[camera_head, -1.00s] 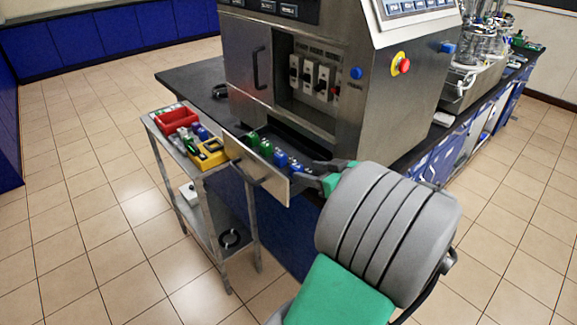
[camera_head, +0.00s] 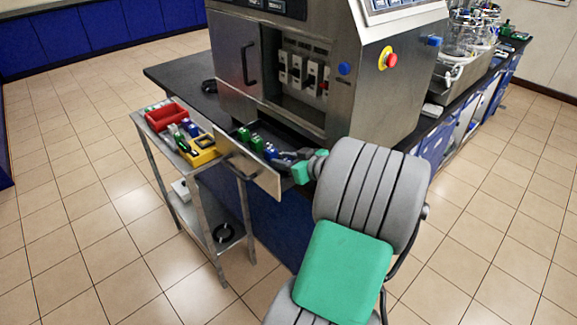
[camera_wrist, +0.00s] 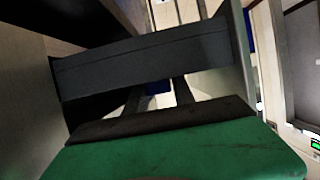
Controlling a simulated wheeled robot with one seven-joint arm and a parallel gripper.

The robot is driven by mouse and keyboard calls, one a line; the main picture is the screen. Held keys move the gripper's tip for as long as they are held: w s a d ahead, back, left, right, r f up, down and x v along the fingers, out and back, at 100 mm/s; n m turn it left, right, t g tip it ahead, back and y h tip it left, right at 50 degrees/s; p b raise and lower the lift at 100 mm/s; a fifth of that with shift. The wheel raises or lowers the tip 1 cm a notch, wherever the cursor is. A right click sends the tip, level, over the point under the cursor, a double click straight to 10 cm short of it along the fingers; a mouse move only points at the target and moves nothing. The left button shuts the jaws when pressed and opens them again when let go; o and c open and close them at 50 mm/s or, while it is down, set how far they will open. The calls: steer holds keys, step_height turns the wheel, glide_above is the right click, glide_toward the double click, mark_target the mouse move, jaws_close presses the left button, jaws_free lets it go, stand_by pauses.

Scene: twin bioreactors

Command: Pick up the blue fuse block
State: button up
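Blue fuse blocks (camera_head: 271,151) sit in the pulled-out drawer (camera_head: 247,172) of the steel cabinet, beside green blocks (camera_head: 257,142). My gripper (camera_head: 287,158) reaches over the drawer's right end, at the rightmost blue block. In the wrist view, my gripper's two fingers (camera_wrist: 158,95) are apart and point under a dark grey bar. A small blue patch (camera_wrist: 158,87), likely a blue block, shows between them. The fingertips are hidden by the bar, so I cannot tell whether they touch the block.
A steel cart (camera_head: 172,150) left of the drawer carries a red bin (camera_head: 160,118) and a yellow holder (camera_head: 203,155). The cabinet (camera_head: 345,105) stands on a black counter behind the drawer. The floor at left is clear.

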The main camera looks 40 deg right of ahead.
jaws_close()
stand_by(0.3)
